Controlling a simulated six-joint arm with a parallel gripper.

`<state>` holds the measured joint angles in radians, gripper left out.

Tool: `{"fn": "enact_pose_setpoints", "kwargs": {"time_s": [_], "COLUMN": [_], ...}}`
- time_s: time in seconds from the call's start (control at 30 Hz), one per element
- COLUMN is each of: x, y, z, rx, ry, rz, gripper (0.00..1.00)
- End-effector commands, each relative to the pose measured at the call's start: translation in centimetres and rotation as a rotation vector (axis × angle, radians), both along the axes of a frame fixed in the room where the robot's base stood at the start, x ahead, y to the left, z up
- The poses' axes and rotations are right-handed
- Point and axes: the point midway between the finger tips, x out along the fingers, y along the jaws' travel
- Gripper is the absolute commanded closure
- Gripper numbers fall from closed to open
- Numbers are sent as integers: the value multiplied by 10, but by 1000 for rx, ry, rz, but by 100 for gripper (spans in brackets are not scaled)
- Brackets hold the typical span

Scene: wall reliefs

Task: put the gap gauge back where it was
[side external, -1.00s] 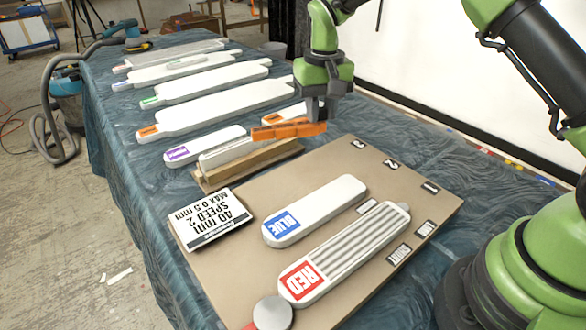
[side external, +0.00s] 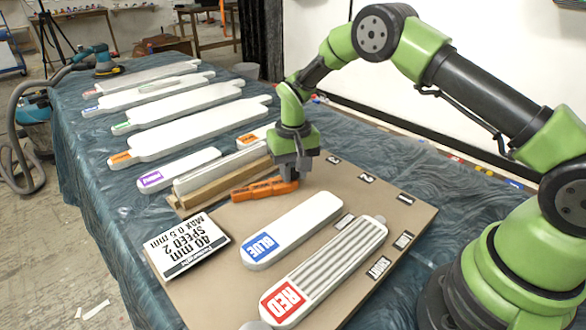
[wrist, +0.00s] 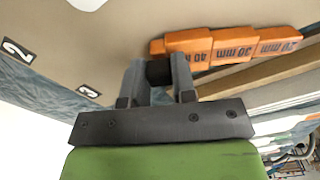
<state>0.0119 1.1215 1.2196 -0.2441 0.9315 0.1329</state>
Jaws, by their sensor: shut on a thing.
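The gap gauge (side external: 258,190) is an orange stepped block. In the wrist view the gauge (wrist: 230,46) shows the marks 40 mm, 30 mm and 20 mm. My gripper (side external: 291,177) is shut on its right end in the side view and points down. The gauge lies level, low over the far edge of the brown board (side external: 385,214), beside the wooden strips (side external: 199,203). I cannot tell whether it touches the board. In the wrist view my gripper (wrist: 157,75) has a dark piece between its fingers.
The BLUE relief (side external: 292,230) and the ribbed RED relief (side external: 325,272) lie on the board nearer the camera. Several white reliefs (side external: 190,122) fill the table behind. The board around the number 3 label (side external: 333,160) is clear.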

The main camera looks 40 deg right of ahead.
Motion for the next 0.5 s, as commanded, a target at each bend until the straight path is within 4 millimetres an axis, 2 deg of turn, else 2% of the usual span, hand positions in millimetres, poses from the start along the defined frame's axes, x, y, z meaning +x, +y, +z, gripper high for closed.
{"fn": "enact_pose_setpoints", "kwargs": {"time_s": [0.03,0.07,0.17,0.5], "x": [0,0,0,0], "y": [0,0,0,0], "z": [-2,-2,-2,3], "rx": [0,0,0,0], "ry": [1,1,1,-2], "rz": [0,0,0,0], "gripper": [100,73,50,50]}}
